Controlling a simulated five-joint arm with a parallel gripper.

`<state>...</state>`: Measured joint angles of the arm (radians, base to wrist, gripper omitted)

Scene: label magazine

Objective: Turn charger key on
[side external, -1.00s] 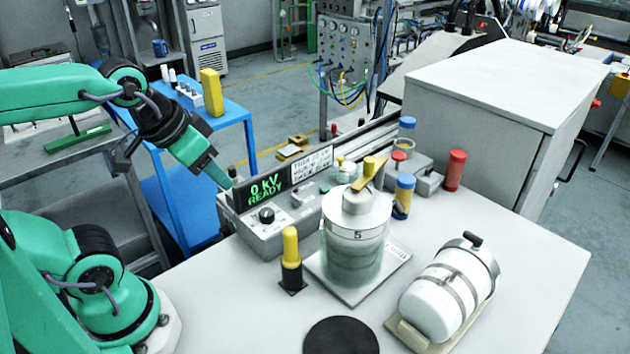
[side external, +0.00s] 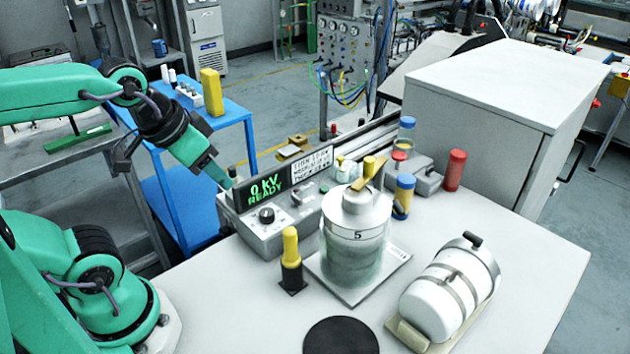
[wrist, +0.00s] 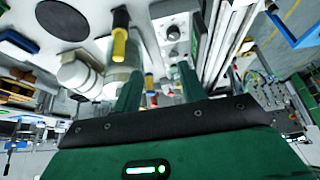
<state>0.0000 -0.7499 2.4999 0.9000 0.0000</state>
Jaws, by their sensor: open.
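The charger (side external: 262,239) is a grey box at the table's back left edge. Its display (side external: 266,190) reads "0 KV READY" in green. A black round knob (side external: 267,215) sits on its sloped front; I cannot tell whether this is the key. The charger face also shows at the top of the wrist view (wrist: 160,30). My gripper (side external: 226,184) is at the charger's left end, pointing down and right, close to the display; I cannot tell whether it touches. In the wrist view my gripper (wrist: 160,73) is open, with nothing visible held between its fingers.
A yellow-handled black stand (side external: 290,262) is in front of the charger. A glass jar marked 5 (side external: 354,250) stands on a plate to its right. A white strapped cylinder (side external: 450,290) lies front right. A black disc (side external: 341,336) is at the front. A label sign (side external: 312,169) adjoins the display.

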